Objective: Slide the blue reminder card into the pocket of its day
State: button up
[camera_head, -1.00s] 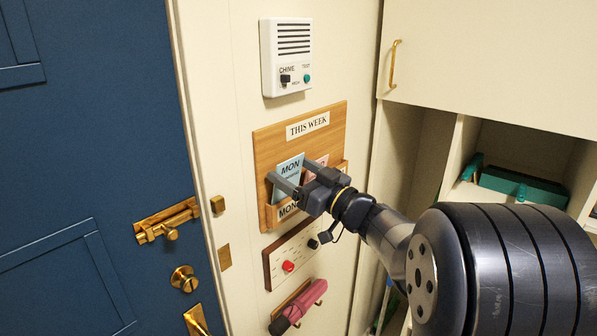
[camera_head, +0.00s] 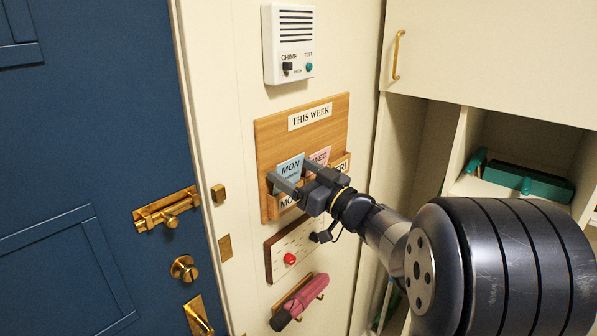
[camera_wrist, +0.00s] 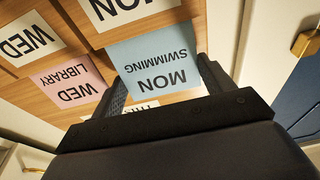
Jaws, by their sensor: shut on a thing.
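The blue card (camera_head: 290,167), reading MON SWIMMING, is held between the two fingers of my gripper (camera_head: 289,171). It shows upside down in the wrist view (camera_wrist: 152,60). The wooden THIS WEEK board (camera_head: 275,130) has label-fronted pockets. The card is in line with the MON pocket (camera_wrist: 128,10), and its lower edge appears to be behind that pocket's front lip. My fingers hide part of the pocket in the head view. A pink WED LIBRARY card (camera_wrist: 72,86) stands in the WED pocket (camera_wrist: 30,42) beside it.
A chime box (camera_head: 290,45) is above the board. A panel with a red button (camera_head: 289,259) and a dark red rolled item (camera_head: 300,303) are below. The blue door (camera_head: 80,130) with brass hardware is left. Cubbies (camera_head: 520,150) are right.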

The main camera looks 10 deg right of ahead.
jog(key=shift+w+a+f+b, duration=0.1)
jog(key=shift+f+b, duration=0.35)
jog(key=shift+f, duration=0.25)
jog(key=o, duration=0.8)
jog(key=shift+c, duration=0.2)
jog(key=shift+r, duration=0.1)
jog(key=shift+s+d+r+p, duration=0.1)
jog(key=shift+s+r+p, duration=0.05)
jog(key=shift+r+p, duration=0.75)
jog(key=shift+s+d+r+p, duration=0.15)
jog(key=shift+r+p, duration=0.7)
jog(key=shift+r, duration=0.15)
jog(key=shift+s+d+r+p, duration=0.1)
jog(key=shift+s+r+p, duration=0.05)
jog(key=shift+r+p, duration=0.75)
jog(key=shift+r, duration=0.15)
jog(key=shift+s, duration=0.1)
